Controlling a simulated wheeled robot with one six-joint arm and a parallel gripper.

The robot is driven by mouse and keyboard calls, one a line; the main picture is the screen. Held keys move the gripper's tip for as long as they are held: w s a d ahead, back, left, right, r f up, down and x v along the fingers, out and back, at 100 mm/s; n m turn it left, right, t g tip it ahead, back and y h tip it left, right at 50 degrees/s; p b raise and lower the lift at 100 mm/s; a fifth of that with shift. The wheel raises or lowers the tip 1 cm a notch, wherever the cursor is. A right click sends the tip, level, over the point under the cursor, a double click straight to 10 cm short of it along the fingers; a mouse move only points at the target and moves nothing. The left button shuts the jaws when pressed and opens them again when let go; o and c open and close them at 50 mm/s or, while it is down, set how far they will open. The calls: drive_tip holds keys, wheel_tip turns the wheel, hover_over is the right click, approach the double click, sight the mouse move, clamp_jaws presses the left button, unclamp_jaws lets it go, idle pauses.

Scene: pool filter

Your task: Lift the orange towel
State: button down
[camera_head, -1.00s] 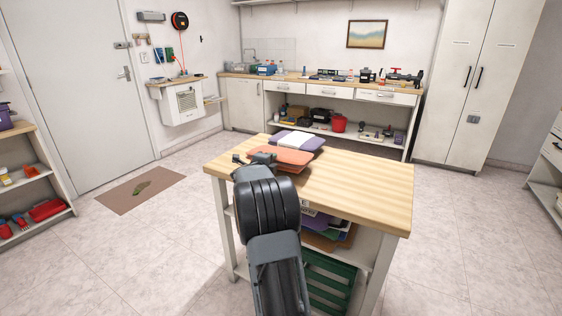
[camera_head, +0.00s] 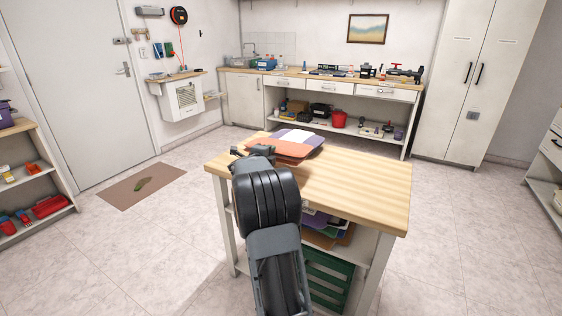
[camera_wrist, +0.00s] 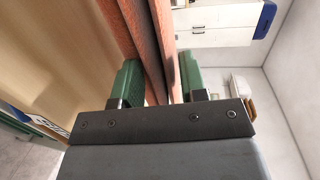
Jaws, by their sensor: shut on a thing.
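The folded orange towel (camera_head: 293,150) is at the far left part of the wooden tabletop in the head view, in front of a purple and white folded towel (camera_head: 298,136) and partly covering it. My gripper (camera_head: 258,152) is at the orange towel's left edge, largely hidden by my own wrist. In the wrist view the orange towel (camera_wrist: 161,35) passes between the two green fingertips of my gripper (camera_wrist: 158,82), which is shut on its edge. I cannot tell how far the towel is off the table.
The wooden table (camera_head: 365,185) is clear on its right side. Folded cloths (camera_head: 325,228) and a green crate (camera_head: 327,278) are on the shelves below. A back workbench (camera_head: 335,88) with tools stands behind. Open floor surrounds the table.

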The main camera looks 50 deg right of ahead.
drive_tip(key=shift+s+a+r+p, duration=0.25)
drive_tip(key=shift+a+r, duration=0.35)
drive_tip(key=shift+a, duration=0.15)
drive_tip(key=shift+s+a+r+p, duration=0.3)
drive_tip(key=shift+a+r, duration=0.25)
drive_tip(key=shift+a, duration=0.25)
drive_tip(key=shift+s+a+r+p, duration=0.25)
drive_tip(key=shift+a+r, duration=0.35)
drive_tip(key=shift+a, duration=0.15)
